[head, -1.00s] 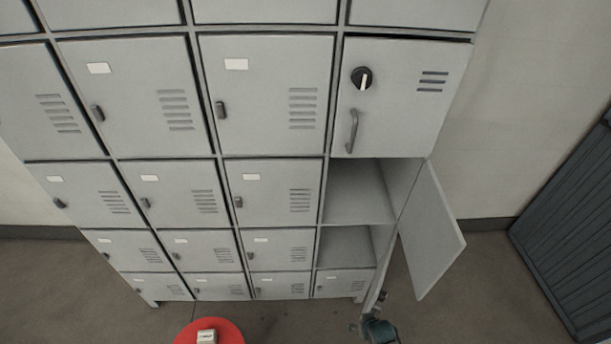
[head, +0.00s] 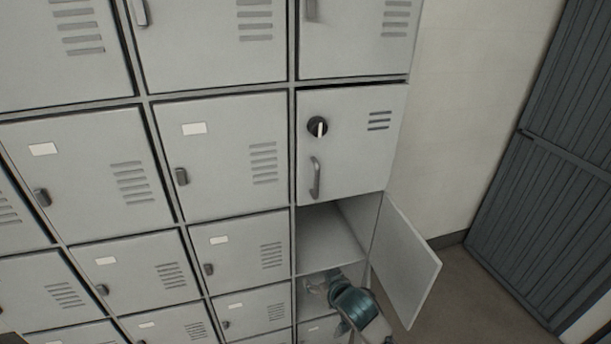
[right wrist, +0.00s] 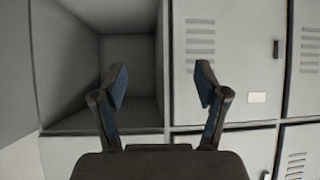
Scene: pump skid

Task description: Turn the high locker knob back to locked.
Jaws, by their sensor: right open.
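The high locker door (head: 352,160) is shut, at the right end of its row. Its round black knob (head: 311,124) has a white pointer that stands close to upright in the head view. A grey bar handle (head: 315,177) sits below the knob. My right gripper (head: 312,286) is in front of the lower open compartments, well below the knob and touching nothing that I can make out. In the right wrist view my right gripper (right wrist: 161,84) is open and empty, its two fingers spread. The knob is outside that view. My left gripper is not in view.
An open lower door (head: 408,262) swings out to the right, close to my right arm. Open compartments (head: 326,238) lie below the high locker; one shows in the right wrist view (right wrist: 128,65). Shut lockers fill the left. A slatted dark panel (head: 540,170) stands far right.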

